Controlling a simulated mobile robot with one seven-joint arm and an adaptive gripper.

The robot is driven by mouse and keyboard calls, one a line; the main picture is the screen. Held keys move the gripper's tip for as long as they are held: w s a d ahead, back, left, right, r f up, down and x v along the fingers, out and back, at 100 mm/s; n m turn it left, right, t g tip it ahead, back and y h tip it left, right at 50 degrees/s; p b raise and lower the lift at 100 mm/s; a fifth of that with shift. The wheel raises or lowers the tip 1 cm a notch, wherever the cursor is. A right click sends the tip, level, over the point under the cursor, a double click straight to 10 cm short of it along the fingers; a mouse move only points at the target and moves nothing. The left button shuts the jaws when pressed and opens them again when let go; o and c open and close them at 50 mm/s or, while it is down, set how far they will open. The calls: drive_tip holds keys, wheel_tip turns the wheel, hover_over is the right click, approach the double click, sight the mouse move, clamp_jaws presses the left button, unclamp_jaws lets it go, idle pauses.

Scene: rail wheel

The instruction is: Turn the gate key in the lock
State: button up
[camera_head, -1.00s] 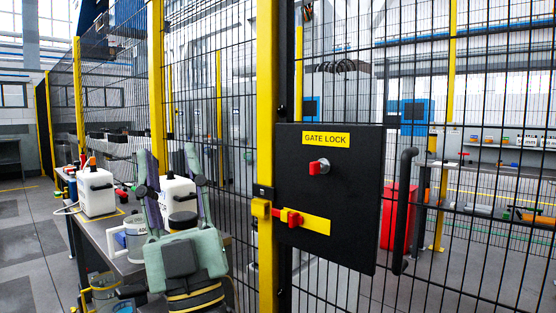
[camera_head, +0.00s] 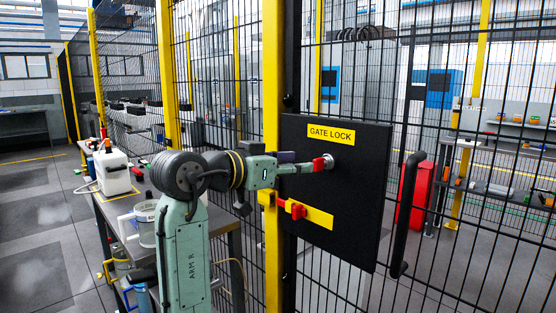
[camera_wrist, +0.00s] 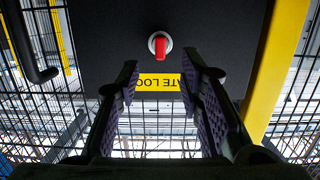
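The gate key (camera_head: 320,164) has a red handle and sits in a round silver lock on the black gate lock panel (camera_head: 345,215), below the yellow GATE LOCK label. In the wrist view, which is upside down, the red key (camera_wrist: 163,47) stands upright in the picture. My gripper (camera_head: 303,167) reaches from the left, its fingers close to the key in the head view. In the wrist view my gripper (camera_wrist: 160,70) is open. Its two fingers stand wide apart, and the key lies between their lines, beyond the tips. Contact with the key does not show.
A red latch (camera_head: 294,209) on a yellow strip lies below the key. A black handle (camera_head: 407,205) stands to the right. A yellow post (camera_head: 273,90) and mesh fence flank the panel. A bench with a white canister (camera_head: 113,172) is at the left.

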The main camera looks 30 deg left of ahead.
sight(314, 163)
drive_tip(key=p+x, duration=0.2)
drive_tip(key=x, duration=0.5)
drive_tip(key=shift+w, duration=0.1)
clamp_jaws()
idle(0.4)
